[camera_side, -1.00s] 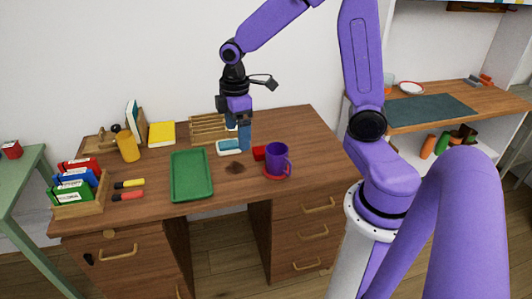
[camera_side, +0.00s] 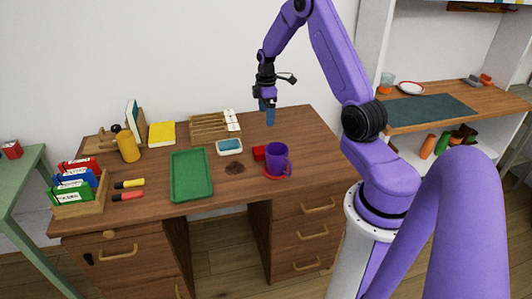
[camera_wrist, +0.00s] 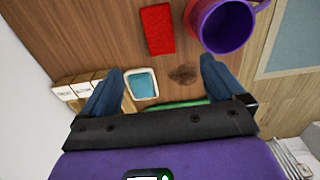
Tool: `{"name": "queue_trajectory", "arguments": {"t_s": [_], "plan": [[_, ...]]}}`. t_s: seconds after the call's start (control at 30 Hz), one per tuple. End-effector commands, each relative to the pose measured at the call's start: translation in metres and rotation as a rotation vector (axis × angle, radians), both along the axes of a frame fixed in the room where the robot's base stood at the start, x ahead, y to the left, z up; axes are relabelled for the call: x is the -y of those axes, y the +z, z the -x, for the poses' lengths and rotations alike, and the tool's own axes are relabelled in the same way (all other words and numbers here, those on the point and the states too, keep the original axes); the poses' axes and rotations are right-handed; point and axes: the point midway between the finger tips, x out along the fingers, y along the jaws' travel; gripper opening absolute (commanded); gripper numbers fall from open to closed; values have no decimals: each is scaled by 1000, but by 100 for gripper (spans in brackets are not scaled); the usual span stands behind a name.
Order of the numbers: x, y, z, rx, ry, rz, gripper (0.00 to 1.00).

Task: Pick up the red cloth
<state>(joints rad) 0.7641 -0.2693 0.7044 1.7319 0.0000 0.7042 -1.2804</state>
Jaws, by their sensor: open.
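The red cloth (camera_side: 259,153) lies on the wooden desk, just left of the purple mug (camera_side: 278,156). In the wrist view the red cloth (camera_wrist: 157,29) is a folded rectangle near the top centre, with the mug (camera_wrist: 226,26) close on its right. My gripper (camera_side: 268,114) hangs above the back right part of the desk, raised clear of the surface and behind the cloth. In the wrist view my gripper's (camera_wrist: 163,68) blue fingers are spread apart with nothing between them. The cloth lies beyond the fingertips.
A white dish with blue inside (camera_side: 229,147), a dark stain (camera_side: 235,168) and a green tray (camera_side: 190,187) lie to the left. A wooden rack (camera_side: 208,128) stands behind. The desk's right part is bare.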

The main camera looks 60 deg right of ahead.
Motion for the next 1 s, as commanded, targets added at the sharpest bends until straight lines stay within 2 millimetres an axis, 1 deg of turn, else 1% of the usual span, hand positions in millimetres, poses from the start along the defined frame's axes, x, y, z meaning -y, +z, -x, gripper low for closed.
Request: {"name": "queue_trajectory", "arguments": {"t_s": [0.03, 0.1, 0.4, 0.5, 0.6, 0.77, 1.0], "plan": [[-1, -11, 1, -6, 0, -3, 96], [-1, -24, 1, -6, 0, -3, 96], [-1, -79, 1, -5, 0, -2, 96], [-1, -92, 0, -4, 0, -2, 96], [-1, -100, 0, -2, 0, -1, 96], [-1, -106, -1, -1, 0, -1, 96], [-2, -136, -5, -4, -1, -2, 96]]}}
